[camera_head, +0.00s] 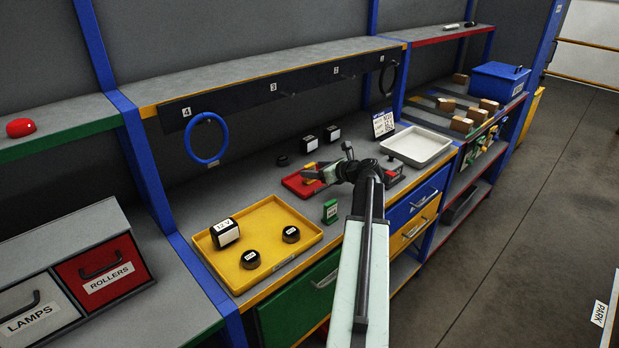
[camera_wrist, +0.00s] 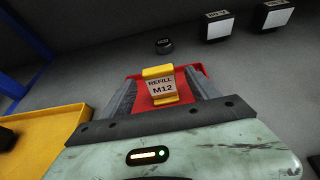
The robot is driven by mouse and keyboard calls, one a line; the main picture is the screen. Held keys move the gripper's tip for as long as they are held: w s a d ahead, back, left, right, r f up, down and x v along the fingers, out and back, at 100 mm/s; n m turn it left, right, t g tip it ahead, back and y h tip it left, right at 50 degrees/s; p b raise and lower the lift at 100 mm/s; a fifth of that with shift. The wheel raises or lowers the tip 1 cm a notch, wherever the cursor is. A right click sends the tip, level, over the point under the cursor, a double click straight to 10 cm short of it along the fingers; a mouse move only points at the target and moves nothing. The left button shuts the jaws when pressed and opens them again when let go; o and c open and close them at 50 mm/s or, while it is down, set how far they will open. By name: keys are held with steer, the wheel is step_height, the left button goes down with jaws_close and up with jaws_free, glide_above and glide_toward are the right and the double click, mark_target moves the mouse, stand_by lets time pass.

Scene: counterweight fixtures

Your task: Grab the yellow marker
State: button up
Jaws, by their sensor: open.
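The yellow marker (camera_wrist: 159,71), a small yellow piece with a white label reading "REFILL M12", is at the red tray (camera_wrist: 187,72) in the wrist view. A bit of its yellow (camera_head: 309,166) shows beside my gripper in the head view. My gripper (camera_wrist: 161,84) is open, with one dark finger on each side of the marker in the picture. I cannot tell whether the fingers touch it. In the head view my gripper (camera_head: 308,174) reaches over the red tray (camera_head: 296,186), and my arm and gripper hide part of that area.
A yellow tray (camera_head: 215,257) with a black box and two round black pieces stands at left. A green tag (camera_head: 330,211) stands near the front edge. Black boxes (camera_head: 331,134) stand behind. A white tray (camera_head: 418,146) is at right. A blue ring (camera_head: 206,160) hangs above.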

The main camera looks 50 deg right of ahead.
mark_target(311, 169)
steer(key=x, duration=0.3)
steer(key=shift+w+f+b, duration=0.1)
steer(key=shift+b, duration=0.25)
steer(key=c, duration=1.4)
